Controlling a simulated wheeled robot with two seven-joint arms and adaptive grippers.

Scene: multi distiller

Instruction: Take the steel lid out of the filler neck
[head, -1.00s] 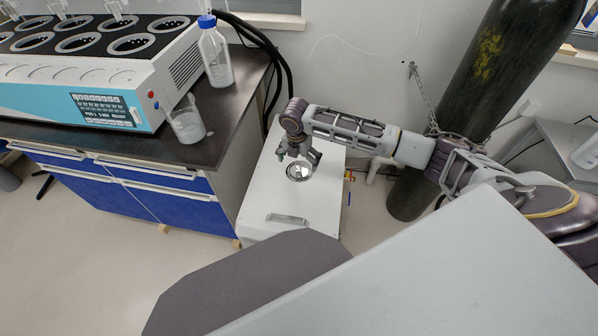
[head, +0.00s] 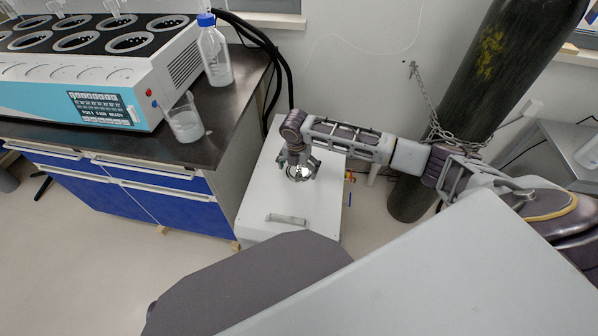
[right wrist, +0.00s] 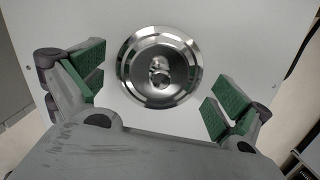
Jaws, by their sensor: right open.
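The steel lid (right wrist: 159,72) is a round shiny disc with a knob in its middle. It sits in the filler neck (right wrist: 126,52), a steel ring in the top of a white cabinet (head: 262,199). In the head view the lid (head: 298,174) is partly hidden by my right gripper (head: 299,172). In the right wrist view my right gripper (right wrist: 158,88) is open, its green-padded fingers on either side of the lid and apart from the knob. My left gripper is not in view.
A dark bench (head: 229,127) with blue drawers stands left of the cabinet. It bears a distiller (head: 140,80), a blue-capped bottle (head: 215,55) and a glass beaker (head: 186,122). A dark gas cylinder (head: 480,80) stands chained at the right.

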